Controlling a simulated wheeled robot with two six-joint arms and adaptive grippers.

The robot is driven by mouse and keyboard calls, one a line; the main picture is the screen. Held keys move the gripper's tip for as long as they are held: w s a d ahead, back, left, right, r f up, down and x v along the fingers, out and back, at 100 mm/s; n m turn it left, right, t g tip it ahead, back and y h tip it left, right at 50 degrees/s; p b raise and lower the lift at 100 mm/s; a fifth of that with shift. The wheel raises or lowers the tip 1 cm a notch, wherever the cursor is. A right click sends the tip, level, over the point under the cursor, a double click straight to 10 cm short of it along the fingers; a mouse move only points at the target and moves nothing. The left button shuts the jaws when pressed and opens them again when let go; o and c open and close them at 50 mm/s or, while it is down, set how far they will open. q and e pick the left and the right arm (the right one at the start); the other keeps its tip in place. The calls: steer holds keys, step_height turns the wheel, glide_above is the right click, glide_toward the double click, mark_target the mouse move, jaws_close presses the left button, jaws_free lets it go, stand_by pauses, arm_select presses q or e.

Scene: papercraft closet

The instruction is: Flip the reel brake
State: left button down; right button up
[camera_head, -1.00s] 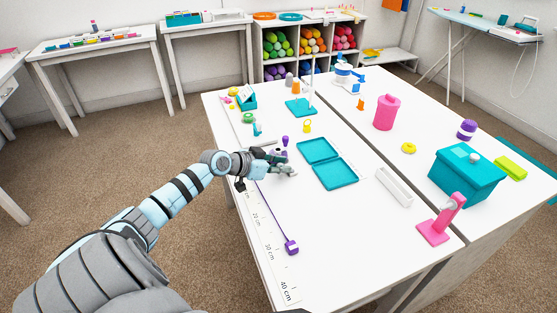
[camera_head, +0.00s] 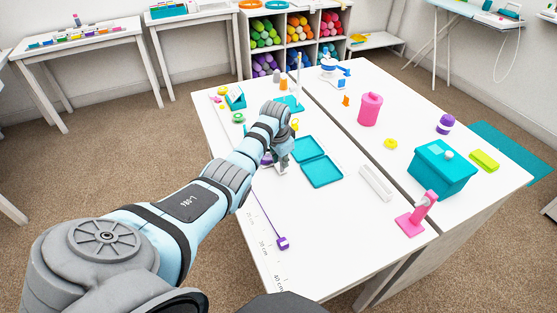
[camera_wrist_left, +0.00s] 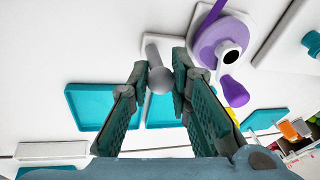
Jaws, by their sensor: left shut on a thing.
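The purple reel (camera_wrist_left: 222,45) sits on a white base, with a purple crank knob (camera_wrist_left: 232,92) beside it. In the head view the reel (camera_head: 265,159) is partly hidden by my left arm. A grey lever with a round knob (camera_wrist_left: 160,80) stands beside the reel, between the fingertips of my left gripper (camera_wrist_left: 160,70). My left gripper (camera_head: 281,166) points down at the table and is shut on this knob. My right gripper is not in view.
An open teal case (camera_head: 322,171) lies just right of the gripper. A white tray (camera_head: 376,183), pink stand (camera_head: 413,221) and teal box (camera_head: 440,172) are farther right. Small items stand at the table's far end. The table's front middle is clear.

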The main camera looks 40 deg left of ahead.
arm_select(q)
steer(key=shift+w+d+g+b, duration=0.1)
steer(key=shift+w+g+b, duration=0.1)
steer(key=shift+g+b, duration=0.2)
steer(key=c, duration=1.7)
jaws_free()
steer(key=shift+y, duration=0.3)
steer(key=v, duration=1.2)
steer(key=shift+w, duration=0.2)
